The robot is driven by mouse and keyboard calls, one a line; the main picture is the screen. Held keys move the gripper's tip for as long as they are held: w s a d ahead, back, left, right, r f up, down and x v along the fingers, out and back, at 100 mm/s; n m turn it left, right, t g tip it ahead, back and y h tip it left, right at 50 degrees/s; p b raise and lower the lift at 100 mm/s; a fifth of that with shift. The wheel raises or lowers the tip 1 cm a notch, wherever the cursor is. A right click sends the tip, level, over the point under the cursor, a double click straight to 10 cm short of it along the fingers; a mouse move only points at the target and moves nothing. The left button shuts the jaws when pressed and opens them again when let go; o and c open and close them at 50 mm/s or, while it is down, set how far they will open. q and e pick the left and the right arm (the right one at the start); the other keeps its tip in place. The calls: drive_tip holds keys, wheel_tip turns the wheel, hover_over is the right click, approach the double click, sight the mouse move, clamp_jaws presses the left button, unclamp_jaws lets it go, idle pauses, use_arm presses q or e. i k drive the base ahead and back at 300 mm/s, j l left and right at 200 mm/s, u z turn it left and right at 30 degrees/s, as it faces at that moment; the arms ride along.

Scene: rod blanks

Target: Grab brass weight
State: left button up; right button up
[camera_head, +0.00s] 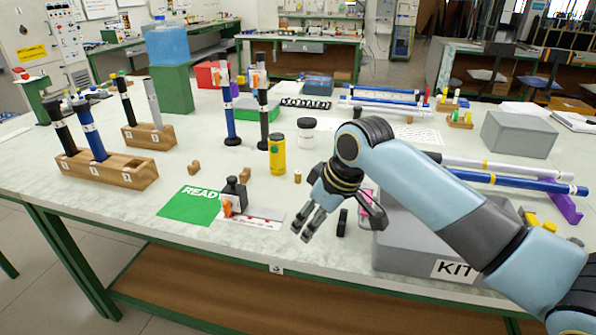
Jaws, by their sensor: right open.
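A small brass-coloured cylinder (298,177), which looks like the brass weight, stands upright on the light tabletop. It is just right of the yellow canister. My right gripper (342,220) hangs over the front part of the table, fingers pointing down and spread apart. It is open and apart from the brass cylinder, to its right and nearer the table's front edge. Nothing shows held between its fingers. My left gripper is not in view.
A yellow canister (277,155) stands left of the brass cylinder. A dark block (235,192) stands near the green READY mat (186,207). A grey KIT box (398,248) is under my right arm. Wooden rod racks (120,172) stand at the left.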

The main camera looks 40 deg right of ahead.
sight(297, 174)
drive_tip(key=i+l, duration=0.8)
